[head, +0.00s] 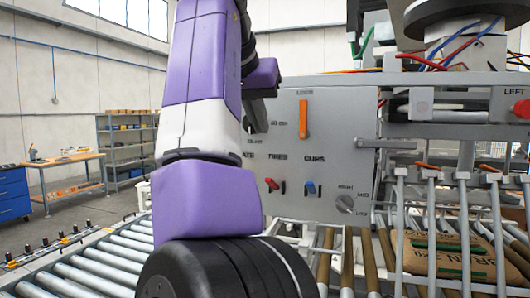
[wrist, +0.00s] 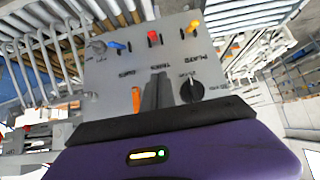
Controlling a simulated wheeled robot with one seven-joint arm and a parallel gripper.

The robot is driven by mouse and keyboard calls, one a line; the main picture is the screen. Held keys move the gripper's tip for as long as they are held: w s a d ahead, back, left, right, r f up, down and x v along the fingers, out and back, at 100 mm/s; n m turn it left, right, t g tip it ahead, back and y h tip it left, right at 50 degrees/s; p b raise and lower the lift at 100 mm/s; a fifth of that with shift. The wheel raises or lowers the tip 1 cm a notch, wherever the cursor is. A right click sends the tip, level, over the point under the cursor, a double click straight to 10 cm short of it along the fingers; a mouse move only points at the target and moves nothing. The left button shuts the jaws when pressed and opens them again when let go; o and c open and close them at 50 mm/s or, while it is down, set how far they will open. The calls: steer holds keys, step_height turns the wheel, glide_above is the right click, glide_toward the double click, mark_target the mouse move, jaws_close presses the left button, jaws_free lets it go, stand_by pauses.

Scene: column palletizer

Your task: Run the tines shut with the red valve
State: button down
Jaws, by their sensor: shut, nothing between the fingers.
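The red valve (head: 271,184) is a small lever under the TINES label on the grey control panel (head: 350,130). It also shows in the wrist view (wrist: 153,36), between a yellow and a blue lever. My gripper (wrist: 157,76) is shut and empty in front of the panel, its dark fingertips pointing toward the red valve, apparently short of it. In the head view my purple arm hides the panel's left part, and the fingers cannot be made out clearly. The tines (head: 400,235) appear to be the long grey rods at right, above a brown sack (head: 430,258).
The panel also carries a blue lever (head: 310,187), a yellow lever (wrist: 193,25), an orange handle (head: 303,118) and a rotary knob (wrist: 191,90). The orange handle and knob flank my fingers closely. A roller conveyor (head: 100,262) lies at lower left.

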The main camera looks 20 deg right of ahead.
steer(key=p, duration=0.3)
glide_above(273, 184)
steer(key=w, duration=0.2)
step_height(273, 184, down, 6)
steer(key=shift+s+a, duration=0.15)
steer(key=f, duration=0.2)
steer(key=s+f, duration=0.1)
steer(key=shift+a+f+p, duration=0.3)
steer(key=shift+a, duration=0.1)
steer(key=shift+s+f, duration=0.15)
steer(key=shift+f, duration=0.15)
steer(key=shift+a, duration=0.1)
